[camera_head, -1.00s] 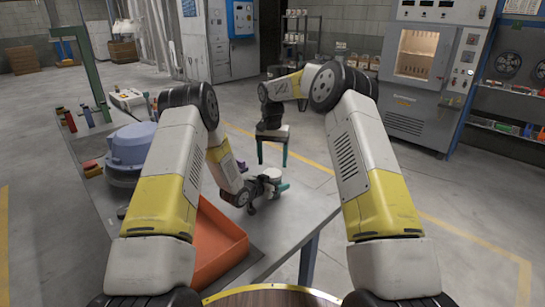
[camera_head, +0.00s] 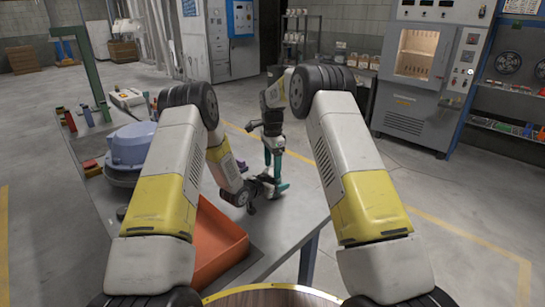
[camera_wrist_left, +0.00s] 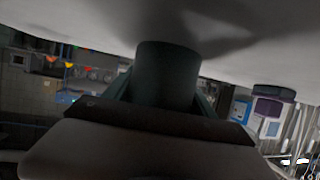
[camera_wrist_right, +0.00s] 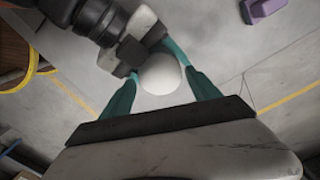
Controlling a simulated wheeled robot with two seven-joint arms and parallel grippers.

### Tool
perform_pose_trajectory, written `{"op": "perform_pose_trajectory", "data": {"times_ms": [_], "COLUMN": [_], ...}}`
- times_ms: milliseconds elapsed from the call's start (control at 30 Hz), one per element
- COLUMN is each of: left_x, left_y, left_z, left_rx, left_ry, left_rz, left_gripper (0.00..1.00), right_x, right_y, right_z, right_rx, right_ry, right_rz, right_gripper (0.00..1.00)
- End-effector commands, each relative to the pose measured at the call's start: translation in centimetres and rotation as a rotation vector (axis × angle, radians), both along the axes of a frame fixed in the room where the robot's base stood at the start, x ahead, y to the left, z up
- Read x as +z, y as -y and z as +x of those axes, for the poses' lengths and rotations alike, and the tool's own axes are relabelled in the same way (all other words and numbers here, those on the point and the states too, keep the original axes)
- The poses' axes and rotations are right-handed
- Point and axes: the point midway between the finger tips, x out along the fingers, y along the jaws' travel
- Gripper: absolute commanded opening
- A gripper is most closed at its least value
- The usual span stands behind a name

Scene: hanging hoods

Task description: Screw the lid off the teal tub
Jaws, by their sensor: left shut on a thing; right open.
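The teal tub (camera_wrist_left: 168,75) stands on the grey table, seen upside down in the left wrist view. My left gripper (camera_head: 264,186) is shut on its side. In the right wrist view the round white lid (camera_wrist_right: 162,74) is seen from above. My right gripper (camera_wrist_right: 164,66) points down over it, open, with one teal finger on each side of the lid. I cannot tell whether the fingers touch it. In the head view the fingers and the left gripper hide most of the tub and lid.
A purple block (camera_wrist_right: 262,10) lies on the table near the tub. An orange tray (camera_head: 215,245) is at the near edge, between my arms. A blue-grey domed object (camera_head: 132,145) stands at the left. The table's right edge is close to the tub, with open floor beyond.

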Motion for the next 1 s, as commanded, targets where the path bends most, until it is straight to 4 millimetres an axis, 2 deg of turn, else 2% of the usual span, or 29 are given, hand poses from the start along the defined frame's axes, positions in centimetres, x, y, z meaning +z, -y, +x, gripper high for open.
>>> {"op": "perform_pose_trajectory", "data": {"times_ms": [200,467,567,767,900,1000], "left_x": [0.1,0.1,0.1,0.1,0.1,0.1], "left_y": [0.0,0.0,0.0,0.0,0.0,0.0], "left_z": [0.0,0.0,0.0,0.0,0.0,0.0], "left_rx": [0.0,0.0,0.0,0.0,0.0,0.0], "left_ry": [0.001,0.001,0.001,0.001,0.001,0.001], "left_rz": [-0.001,-0.001,-0.001,-0.001,-0.001,-0.001], "left_gripper": [0.0,0.0,0.0,0.0,0.0,0.0], "right_x": [-1.7,-1.9,-1.8,-1.8,-1.8,-1.8], "right_y": [0.0,0.0,0.0,0.0,0.0,0.1], "right_z": [0.0,0.0,0.0,0.0,0.0,0.0], "right_rx": [0.0,0.001,0.001,0.001,0.032,0.161], "right_ry": [0.001,0.0,0.0,0.0,0.0,-0.001], "right_rz": [0.0,0.0,0.0,0.0,0.0,0.0], "right_gripper": [0.71,0.71,0.55,0.16,0.14,0.14]}}
